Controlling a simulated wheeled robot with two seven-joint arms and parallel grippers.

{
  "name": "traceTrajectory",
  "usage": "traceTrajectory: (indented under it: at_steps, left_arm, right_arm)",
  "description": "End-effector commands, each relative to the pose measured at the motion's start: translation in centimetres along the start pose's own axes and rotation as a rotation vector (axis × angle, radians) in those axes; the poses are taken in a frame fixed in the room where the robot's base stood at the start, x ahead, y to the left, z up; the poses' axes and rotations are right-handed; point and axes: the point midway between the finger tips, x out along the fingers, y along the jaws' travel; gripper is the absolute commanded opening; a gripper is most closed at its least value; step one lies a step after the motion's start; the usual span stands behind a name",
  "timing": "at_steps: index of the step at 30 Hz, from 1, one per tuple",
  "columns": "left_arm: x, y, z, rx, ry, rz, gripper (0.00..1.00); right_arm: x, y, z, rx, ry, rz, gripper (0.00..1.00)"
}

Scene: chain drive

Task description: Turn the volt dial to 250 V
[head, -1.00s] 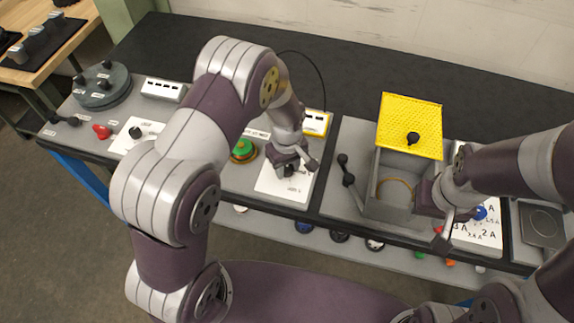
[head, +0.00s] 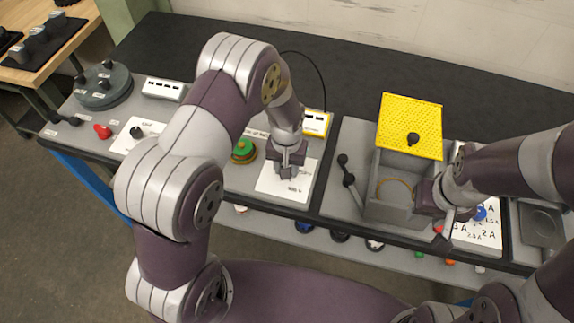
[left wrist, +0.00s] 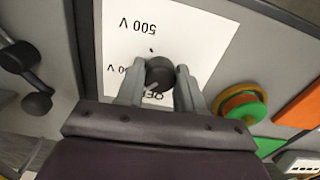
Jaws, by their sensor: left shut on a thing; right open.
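The volt dial is a dark round knob (left wrist: 160,73) on a white plate (left wrist: 125,35); the plate also shows in the head view (head: 272,190). In the left wrist view, upside-down labels read "500 V" and, partly hidden, one ending in "0 V". Another label by the fingers is mostly covered. A pale mark shows on the knob's lower left edge. My left gripper (left wrist: 160,88) is shut on the knob, one finger on each side; in the head view it (head: 289,172) covers the knob. My right gripper (head: 447,222) is open beside the grey box.
A green button (head: 243,150) is left of the volt plate. Dark levers (head: 346,170) stand to its right, before a grey box (head: 400,208) with a raised yellow lid (head: 409,115). A plate with ampere labels (head: 480,238) and a blue knob lies near my right gripper.

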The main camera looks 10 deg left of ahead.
Motion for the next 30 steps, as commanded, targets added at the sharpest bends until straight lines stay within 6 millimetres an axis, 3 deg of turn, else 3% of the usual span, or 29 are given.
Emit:
traceTrajectory:
  at_steps: [15, 30]
  left_arm:
    - [-0.22, -0.08, -0.22, 0.385, 0.006, 0.000, 0.07]
    - [-0.24, -0.10, -0.28, 0.498, 0.007, -0.001, 0.07]
  right_arm:
    - [-0.17, 0.00, -0.02, 0.000, 0.000, 0.000, 0.43]
    - [-0.20, 0.00, -0.02, 0.000, 0.000, 0.000, 0.43]
